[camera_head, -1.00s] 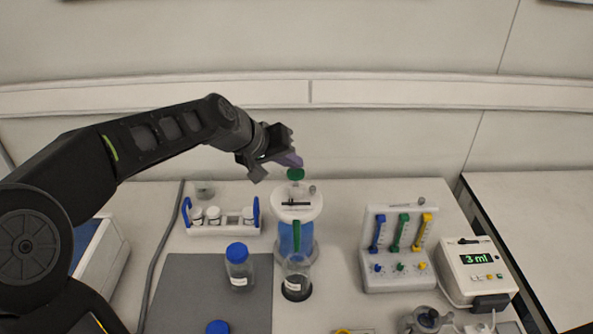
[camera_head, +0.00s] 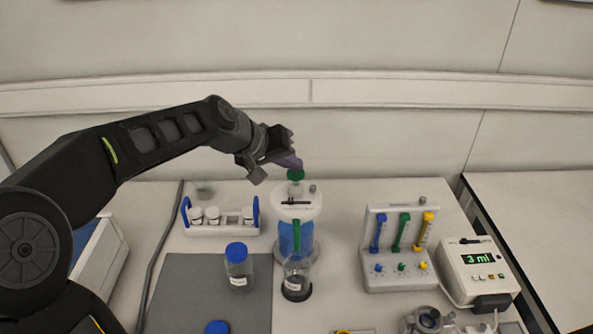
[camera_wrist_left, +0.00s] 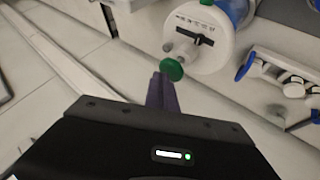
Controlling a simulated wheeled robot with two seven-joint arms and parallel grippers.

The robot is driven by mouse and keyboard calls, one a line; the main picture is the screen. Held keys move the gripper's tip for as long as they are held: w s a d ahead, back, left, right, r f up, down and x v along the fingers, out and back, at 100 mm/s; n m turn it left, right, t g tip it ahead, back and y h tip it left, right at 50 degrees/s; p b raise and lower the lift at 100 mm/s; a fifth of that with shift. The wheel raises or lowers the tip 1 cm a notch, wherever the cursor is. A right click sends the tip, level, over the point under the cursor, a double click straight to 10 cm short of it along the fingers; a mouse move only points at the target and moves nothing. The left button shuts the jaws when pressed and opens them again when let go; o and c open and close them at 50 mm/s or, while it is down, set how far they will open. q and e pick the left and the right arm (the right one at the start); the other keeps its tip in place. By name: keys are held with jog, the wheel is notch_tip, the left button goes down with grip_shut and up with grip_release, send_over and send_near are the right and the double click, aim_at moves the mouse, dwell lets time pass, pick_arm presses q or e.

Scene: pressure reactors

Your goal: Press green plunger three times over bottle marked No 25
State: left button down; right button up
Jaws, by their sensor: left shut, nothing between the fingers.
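The green plunger (camera_head: 296,174) tops the white head of a dispenser (camera_head: 297,205) with blue liquid in its body. It also shows in the left wrist view (camera_wrist_left: 172,70). My left gripper (camera_head: 293,162) is shut and empty, its purple fingertips at the top of the plunger; I cannot tell whether they touch it. A clear bottle (camera_head: 297,275) with a white label stands in a dark round recess under the dispenser's green spout (camera_head: 297,236). The label is too small to read. My right gripper is not in view.
A blue-capped bottle (camera_head: 238,268) stands on a grey mat (camera_head: 190,280). A white rack with blue handles (camera_head: 222,230) holds small jars. A stand with blue, green and yellow syringes (camera_head: 398,284) and a meter reading 3 ml (camera_head: 477,272) are at right.

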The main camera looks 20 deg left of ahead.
aim_at(293, 174)
pick_arm(q)
jog(key=shift+s+f+b, duration=0.1)
jog(key=shift+f+b, duration=0.6)
jog(key=shift+f, duration=0.1)
dwell(0.6)
jog(key=shift+r, duration=0.1)
jog(key=shift+r+p, duration=0.85)
jog(key=shift+r, duration=0.35)
notch_tip(293, 174, up, 6)
jog(key=p, duration=0.4)
jog(key=shift+d, duration=0.1)
dwell(2.2)
